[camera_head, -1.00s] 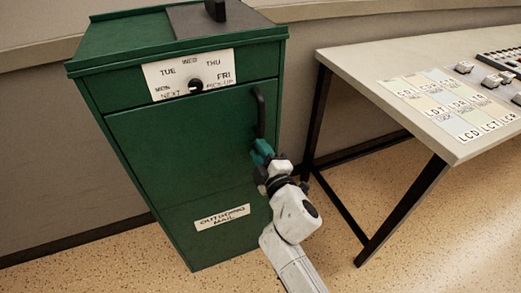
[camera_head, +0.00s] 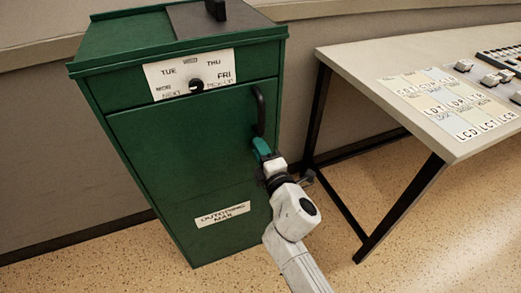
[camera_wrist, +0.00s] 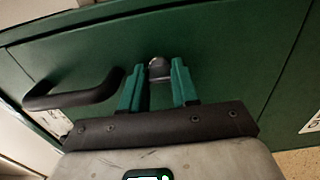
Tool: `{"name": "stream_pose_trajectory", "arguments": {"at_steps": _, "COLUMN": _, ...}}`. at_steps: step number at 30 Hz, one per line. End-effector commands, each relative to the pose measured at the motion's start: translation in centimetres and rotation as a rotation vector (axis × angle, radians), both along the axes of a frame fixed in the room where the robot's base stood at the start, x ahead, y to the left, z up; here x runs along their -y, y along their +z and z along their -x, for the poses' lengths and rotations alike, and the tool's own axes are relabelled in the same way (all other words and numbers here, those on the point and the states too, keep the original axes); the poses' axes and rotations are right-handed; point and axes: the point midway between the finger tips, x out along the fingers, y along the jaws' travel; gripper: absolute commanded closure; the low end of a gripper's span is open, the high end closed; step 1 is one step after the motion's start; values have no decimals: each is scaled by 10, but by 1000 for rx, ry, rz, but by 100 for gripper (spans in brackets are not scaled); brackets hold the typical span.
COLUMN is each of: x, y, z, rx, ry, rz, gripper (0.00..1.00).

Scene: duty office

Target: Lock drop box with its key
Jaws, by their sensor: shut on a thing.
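The green drop box (camera_head: 180,145) stands upright with its front door closed. A black handle (camera_head: 260,110) is on the door's right side and also shows in the wrist view (camera_wrist: 75,92). My gripper (camera_head: 262,150) is at the door just below the handle. In the wrist view, its teal fingers (camera_wrist: 157,85) are shut on a small dark thing, apparently the key, mostly hidden between them. A round grey lock piece (camera_wrist: 159,68) shows at the door face between the fingertips. I cannot tell how deep the key sits.
A white day dial (camera_head: 196,85) with a black knob is above the door, and an "outgoing mail" label (camera_head: 222,214) is below. A table (camera_head: 350,70) with label cards and switches stands at the right, its dark legs near my arm. Speckled floor is clear in front.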

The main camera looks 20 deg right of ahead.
Motion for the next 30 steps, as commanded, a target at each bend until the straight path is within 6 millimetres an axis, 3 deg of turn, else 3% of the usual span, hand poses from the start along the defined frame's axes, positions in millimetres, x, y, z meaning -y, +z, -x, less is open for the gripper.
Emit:
{"name": "stream_pose_trajectory", "arguments": {"at_steps": 6, "x": -1, "y": -2, "z": 0, "rx": -2, "ry": 3, "rz": 2, "gripper": 100}}
{"name": "stream_pose_trajectory", "arguments": {"at_steps": 7, "x": -1, "y": -2, "z": 0, "rx": -2, "ry": 2, "rz": 1, "gripper": 69}}
{"name": "stream_pose_trajectory", "arguments": {"at_steps": 15, "x": -1, "y": -1, "z": 0, "rx": -1, "ry": 1, "rz": 0, "gripper": 45}}
{"name": "stream_pose_trajectory", "arguments": {"at_steps": 24, "x": 0, "y": -1, "z": 3, "rx": -1, "ry": 0, "rz": -1, "gripper": 45}}
{"name": "stream_pose_trajectory", "arguments": {"at_steps": 30, "x": 0, "y": -1, "z": 30, "rx": -3, "ry": 1, "rz": -1, "gripper": 45}}
